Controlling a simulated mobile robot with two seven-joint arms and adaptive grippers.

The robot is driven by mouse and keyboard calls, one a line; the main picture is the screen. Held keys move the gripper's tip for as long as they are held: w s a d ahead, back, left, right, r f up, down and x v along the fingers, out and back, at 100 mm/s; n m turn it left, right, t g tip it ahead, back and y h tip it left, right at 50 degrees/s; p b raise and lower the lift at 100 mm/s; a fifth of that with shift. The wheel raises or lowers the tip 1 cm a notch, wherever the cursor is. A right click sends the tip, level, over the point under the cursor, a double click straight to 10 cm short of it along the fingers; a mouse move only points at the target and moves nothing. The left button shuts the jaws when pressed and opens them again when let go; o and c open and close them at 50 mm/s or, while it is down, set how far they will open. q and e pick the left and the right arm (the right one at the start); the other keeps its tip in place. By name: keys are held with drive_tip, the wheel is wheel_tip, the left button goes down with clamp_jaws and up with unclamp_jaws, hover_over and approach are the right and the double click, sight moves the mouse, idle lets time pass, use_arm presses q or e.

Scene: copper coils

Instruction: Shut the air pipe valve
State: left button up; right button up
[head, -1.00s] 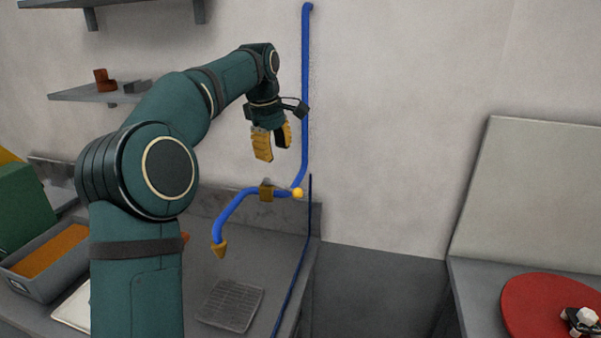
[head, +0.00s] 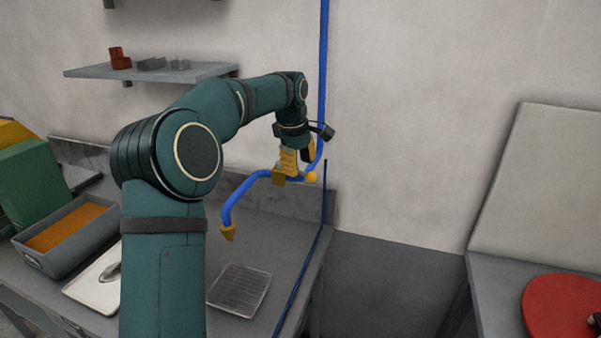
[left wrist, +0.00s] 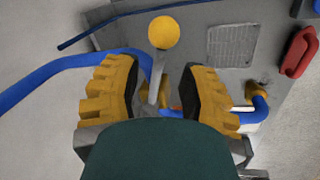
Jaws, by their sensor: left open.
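The blue air pipe (head: 248,186) runs down the wall and bends out over the counter, ending in a brass nozzle (head: 228,232). Its valve has a lever with a yellow ball knob (head: 312,176), beside a brass fitting (head: 279,177). My left gripper (head: 299,162) is open, pointing down at the valve. In the left wrist view the grey lever (left wrist: 156,78) with its yellow knob (left wrist: 163,32) stands between the two yellow fingers of my gripper (left wrist: 160,95), with gaps on both sides. Contact with the lever does not show. My right gripper is not in view.
A wire rack (head: 240,290) lies on the counter below the nozzle. A grey bin with orange contents (head: 38,262) and a white tray (head: 84,294) are at left. A shelf (head: 205,72) is on the wall. A red disc (head: 560,305) lies at right.

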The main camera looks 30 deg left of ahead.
use_arm(q)
drive_tip(key=shift+w+f, duration=0.25)
drive_tip(key=shift+f, duration=0.7)
drive_tip(key=shift+s, duration=0.1)
clamp_jaws()
